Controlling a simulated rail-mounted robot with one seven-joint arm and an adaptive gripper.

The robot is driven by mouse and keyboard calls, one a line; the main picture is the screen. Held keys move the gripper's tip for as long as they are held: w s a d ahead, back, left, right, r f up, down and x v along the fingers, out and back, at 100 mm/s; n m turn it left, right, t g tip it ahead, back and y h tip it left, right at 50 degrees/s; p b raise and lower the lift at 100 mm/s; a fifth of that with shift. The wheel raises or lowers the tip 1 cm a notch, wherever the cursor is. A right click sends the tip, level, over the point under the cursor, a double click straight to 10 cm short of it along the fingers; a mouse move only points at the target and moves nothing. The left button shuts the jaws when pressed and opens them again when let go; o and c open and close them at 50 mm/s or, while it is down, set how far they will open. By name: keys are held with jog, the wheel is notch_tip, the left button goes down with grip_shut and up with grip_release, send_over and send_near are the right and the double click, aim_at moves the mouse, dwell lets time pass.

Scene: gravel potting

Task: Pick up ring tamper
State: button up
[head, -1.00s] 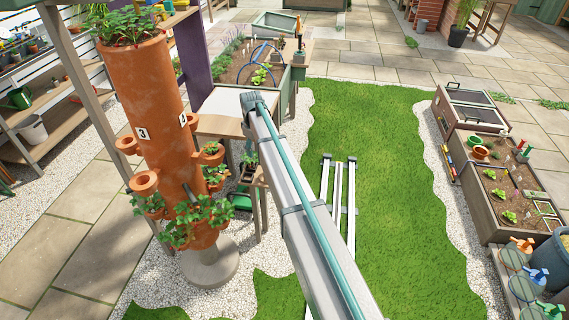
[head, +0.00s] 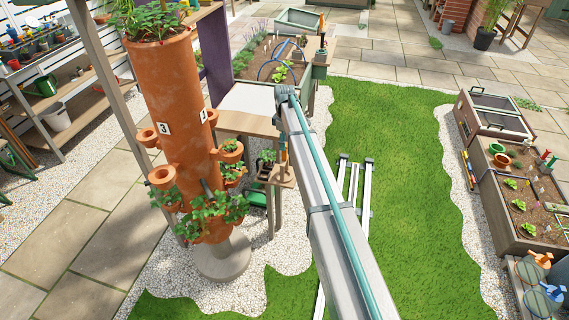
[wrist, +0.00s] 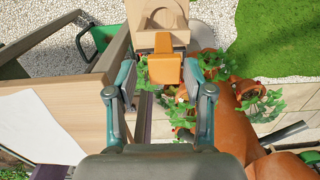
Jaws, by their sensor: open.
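An orange block-like piece (wrist: 166,68), which looks like the ring tamper's handle, shows between my fingers in the wrist view. I cannot make out the tamper's ring. My gripper (wrist: 160,78) is open, with one teal and grey finger on each side of the orange piece and visible gaps to it. Just beyond is a pale wooden holder (wrist: 158,14) with a round opening. In the head view, a small wooden shelf (head: 281,180) stands below the end of my arm, with a small orange part (head: 283,155) above it. My gripper is hard to make out there.
A terracotta planter tower (head: 180,110) with strawberry plants stands close to the left of the shelf; its cups also show beside my right finger in the wrist view. A wooden table (head: 240,122) lies behind.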

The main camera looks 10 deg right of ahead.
aim_at(284, 160)
jog(key=shift+s+f+p, duration=0.15)
jog(key=shift+f+p, duration=0.35)
jog(key=shift+f, duration=0.75)
jog(key=shift+s+f+p, duration=0.1)
jog(key=shift+f+p, duration=0.4)
jog(key=shift+f, duration=0.75)
grip_shut()
